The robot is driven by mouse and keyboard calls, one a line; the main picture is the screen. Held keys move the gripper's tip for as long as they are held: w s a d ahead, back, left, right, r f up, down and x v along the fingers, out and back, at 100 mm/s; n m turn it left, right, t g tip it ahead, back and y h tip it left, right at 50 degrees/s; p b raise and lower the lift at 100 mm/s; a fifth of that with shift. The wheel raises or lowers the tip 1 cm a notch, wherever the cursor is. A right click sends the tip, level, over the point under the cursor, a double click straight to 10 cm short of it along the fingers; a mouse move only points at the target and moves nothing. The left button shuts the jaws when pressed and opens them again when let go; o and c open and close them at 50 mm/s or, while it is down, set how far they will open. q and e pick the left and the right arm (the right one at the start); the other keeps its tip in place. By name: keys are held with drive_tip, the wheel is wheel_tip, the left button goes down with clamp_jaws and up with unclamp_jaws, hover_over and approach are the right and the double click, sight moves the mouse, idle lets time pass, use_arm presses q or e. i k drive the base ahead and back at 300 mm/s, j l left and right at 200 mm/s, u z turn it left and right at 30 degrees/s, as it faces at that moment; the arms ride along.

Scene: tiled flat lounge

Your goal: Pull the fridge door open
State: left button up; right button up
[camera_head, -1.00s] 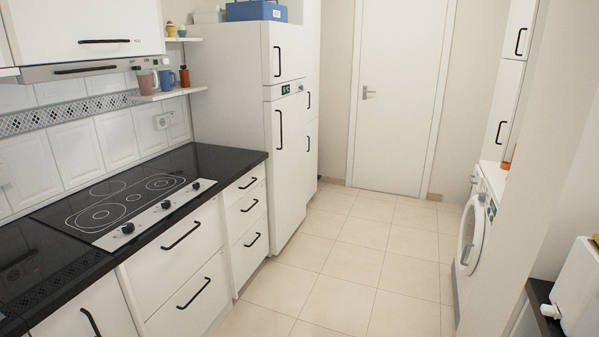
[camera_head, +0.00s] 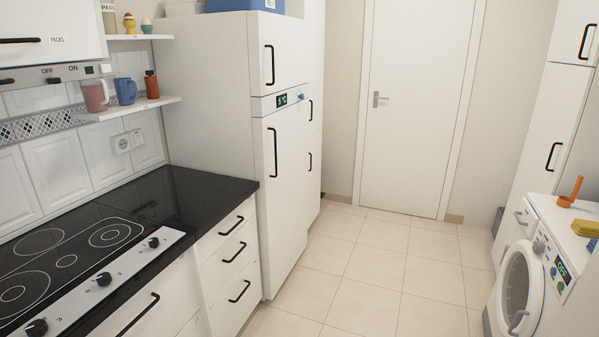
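The white fridge (camera_head: 292,190) stands beyond the end of the black counter on the left. It has a short upper door (camera_head: 284,58) and a tall lower door (camera_head: 288,170), each with a black vertical handle near its left edge. The upper handle (camera_head: 269,65) and lower handle (camera_head: 273,153) are both in clear view. A control strip with a small green display (camera_head: 282,101) lies between the doors. Both doors look shut. Neither of my grippers is in view.
The counter (camera_head: 170,190) with a stove and drawers (camera_head: 230,250) runs along the left. A washing machine (camera_head: 520,285) stands at the right, with an orange item and yellow sponges on top. The tiled floor (camera_head: 370,275) between is clear up to a closed white door (camera_head: 412,110).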

sight(281, 137)
drive_tip(key=i, duration=0.95)
drive_tip(key=i+u, duration=0.1)
drive_tip(key=i, duration=0.8)
drive_tip(key=i+l, duration=0.2)
drive_tip(key=i, duration=0.75)
drive_tip(key=i+u, duration=0.2)
drive_tip(key=u, duration=0.2)
